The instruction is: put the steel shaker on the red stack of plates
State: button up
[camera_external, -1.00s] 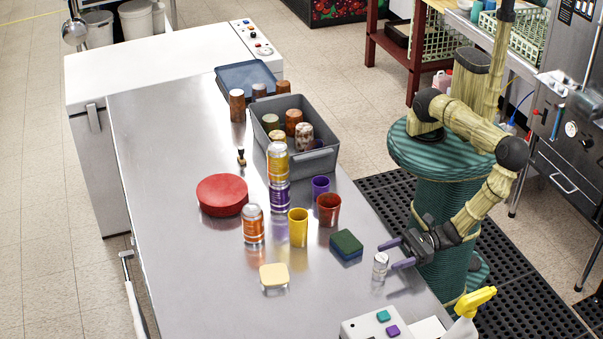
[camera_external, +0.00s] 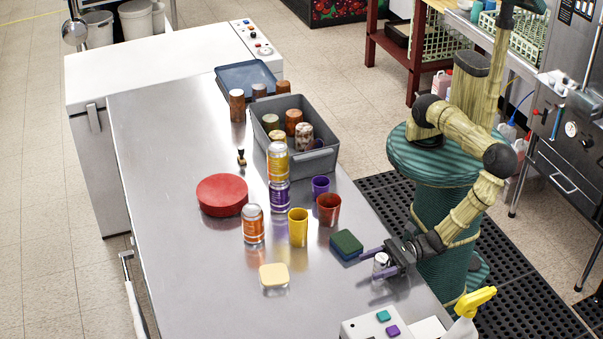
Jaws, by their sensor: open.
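The steel shaker (camera_external: 381,262) stands upright near the right edge of the steel table. My gripper (camera_external: 372,264) is open, with its purple fingers on either side of the shaker. I cannot tell whether the fingers touch it. The red stack of plates (camera_external: 222,194) sits on the left part of the table, well away from my gripper, and its top is bare.
A green and blue sponge (camera_external: 346,244) lies just behind the shaker. A yellow cup (camera_external: 298,227), a red cup (camera_external: 328,208), an orange can (camera_external: 253,224) and stacked yellow and purple cans (camera_external: 278,178) stand between shaker and plates. A grey bin (camera_external: 322,160) is behind. The front-left table is clear.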

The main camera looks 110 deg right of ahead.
dwell(0.4)
jog(key=c, duration=1.2)
jog(key=shift+o, duration=0.2)
jog(key=shift+r, duration=0.1)
notch_tip(320, 180, up, 10)
jog(key=shift+f+b, duration=0.1)
jog(key=shift+b, duration=0.45)
